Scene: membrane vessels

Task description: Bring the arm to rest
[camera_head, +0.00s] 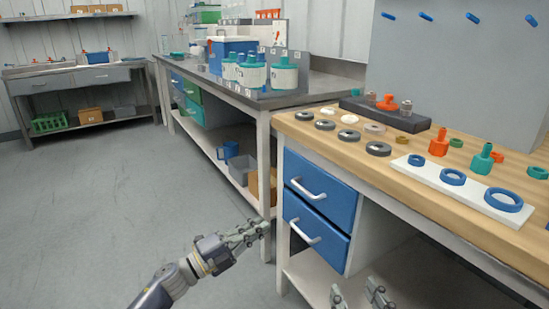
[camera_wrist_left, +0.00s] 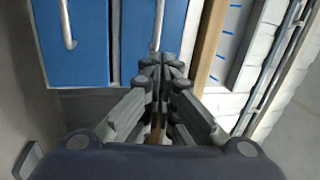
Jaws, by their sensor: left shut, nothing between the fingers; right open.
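My left gripper (camera_head: 254,231) reaches in from the lower left in the head view, in front of the workbench leg and left of the blue drawers. It is shut and empty; its closed fingers also show in the left wrist view (camera_wrist_left: 162,62), pointing toward the drawers. My right gripper (camera_head: 356,296) shows only by its fingertips at the bottom edge of the head view. Its fingers are apart with nothing between them. The rest of the right arm is out of view.
Blue drawers (camera_head: 318,212) with white handles sit under the wooden workbench (camera_head: 300,132). On its top are several dark rings, orange and green fittings and a white board (camera_head: 437,178) with blue rings. A metal bench (camera_head: 240,92) holds white vessels. Open grey floor (camera_head: 90,215) lies left.

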